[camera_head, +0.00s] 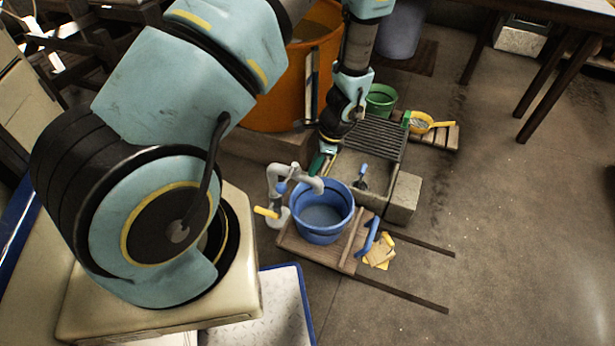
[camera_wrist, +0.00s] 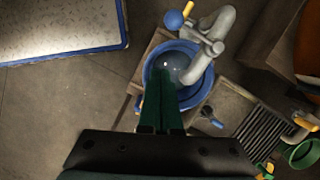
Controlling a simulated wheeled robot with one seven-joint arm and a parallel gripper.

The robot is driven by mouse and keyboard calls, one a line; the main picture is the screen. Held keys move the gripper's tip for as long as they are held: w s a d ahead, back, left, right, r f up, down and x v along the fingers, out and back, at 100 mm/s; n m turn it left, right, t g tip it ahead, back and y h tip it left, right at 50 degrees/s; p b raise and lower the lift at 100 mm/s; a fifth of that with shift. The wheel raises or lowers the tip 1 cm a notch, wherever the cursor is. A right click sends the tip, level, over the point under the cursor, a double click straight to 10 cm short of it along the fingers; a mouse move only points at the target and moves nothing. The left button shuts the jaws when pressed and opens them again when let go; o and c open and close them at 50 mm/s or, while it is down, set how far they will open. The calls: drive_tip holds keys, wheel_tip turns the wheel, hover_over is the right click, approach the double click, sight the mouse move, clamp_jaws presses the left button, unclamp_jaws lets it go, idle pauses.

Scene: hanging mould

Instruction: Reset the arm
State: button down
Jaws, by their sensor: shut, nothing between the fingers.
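My arm reaches from the left of the head view over the wash place. My gripper (camera_head: 318,164) points down, its green fingers close to the grey pipe tap (camera_head: 290,170) and above the far side of the blue bucket (camera_head: 322,215). In the wrist view my gripper (camera_wrist: 166,78) has its two green fingers together, with nothing between them. They cover part of the blue bucket (camera_wrist: 149,72) there. From these views I cannot tell the exact gap between the fingers and the tap.
The bucket stands on a wooden platform (camera_head: 295,248). A large orange barrel (camera_head: 285,90) stands behind my arm. The floor (camera_head: 510,230) at right is mostly clear.

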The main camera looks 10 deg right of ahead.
drive_tip(key=shift+v, duration=0.85)
drive_tip(key=w+a+r+n+h, duration=0.1)
drive_tip(key=a+r+n, duration=0.2)
drive_tip(key=r, duration=0.2)
drive_tip(key=w+a+r+n, duration=0.2)
drive_tip(key=r+n, duration=0.1)
drive_tip(key=r, duration=0.2)
drive_tip(key=s+a+r+n+t+h, duration=0.1)
drive_tip(key=s+a+r+n+h, duration=0.35)
drive_tip(key=a+r+n, duration=1.05)
wheel_tip(320, 180, up, 17)
drive_tip(key=s+m+y+p, duration=0.1)
drive_tip(key=m+y+p, duration=0.1)
drive_tip(key=p, duration=1.2)
drive_tip(key=shift+s+a+f, duration=0.15)
drive_tip(key=shift+s+a, duration=0.1)
drive_tip(key=shift+a, duration=0.05)
